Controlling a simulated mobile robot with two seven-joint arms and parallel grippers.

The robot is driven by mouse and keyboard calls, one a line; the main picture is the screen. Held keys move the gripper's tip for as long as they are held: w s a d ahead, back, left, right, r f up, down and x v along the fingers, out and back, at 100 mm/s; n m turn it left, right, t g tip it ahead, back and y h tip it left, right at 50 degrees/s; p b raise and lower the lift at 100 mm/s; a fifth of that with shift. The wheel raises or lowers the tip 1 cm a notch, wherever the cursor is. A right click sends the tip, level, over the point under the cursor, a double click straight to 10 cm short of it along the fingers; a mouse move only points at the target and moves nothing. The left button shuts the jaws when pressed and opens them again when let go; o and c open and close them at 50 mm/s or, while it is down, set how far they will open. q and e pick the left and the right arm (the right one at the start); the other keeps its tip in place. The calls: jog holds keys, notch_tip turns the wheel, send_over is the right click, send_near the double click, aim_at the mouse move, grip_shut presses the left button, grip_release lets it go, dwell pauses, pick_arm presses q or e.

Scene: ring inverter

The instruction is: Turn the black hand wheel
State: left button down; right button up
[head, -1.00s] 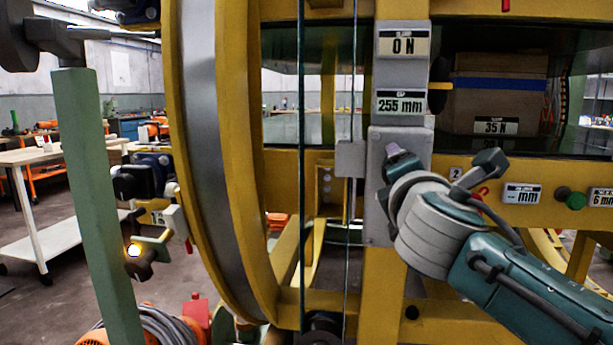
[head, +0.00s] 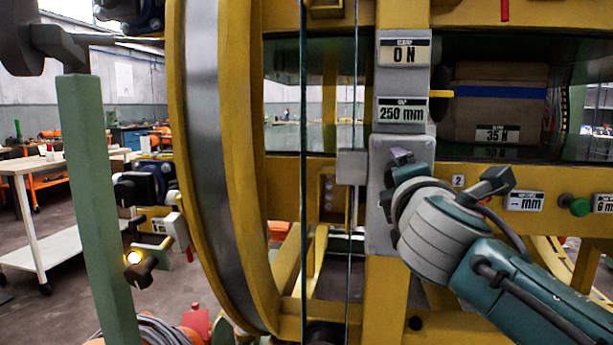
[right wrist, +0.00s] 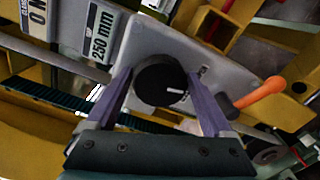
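The black hand wheel (right wrist: 160,80) is a round knob with a white mark on a grey plate (right wrist: 215,70), seen in the right wrist view. The two fingers of my right gripper (right wrist: 160,84) stand on either side of it, their tips close against its rim. In the head view, my right gripper (head: 401,172) is at the grey plate on the yellow upright, and the hand wheel is hidden there behind the gripper. A label above the plate reads 250 mm (head: 402,113).
An orange handle (right wrist: 261,92) sticks out near the right finger. A large yellow ring (head: 240,180) and a green post (head: 95,200) stand to the left. A cardboard box (head: 498,105) is behind the frame. A green button (head: 579,207) is on the yellow beam at right.

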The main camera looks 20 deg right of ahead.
jog(key=shift+o, duration=0.9)
jog(key=p+v, duration=0.1)
jog(key=v, duration=0.9)
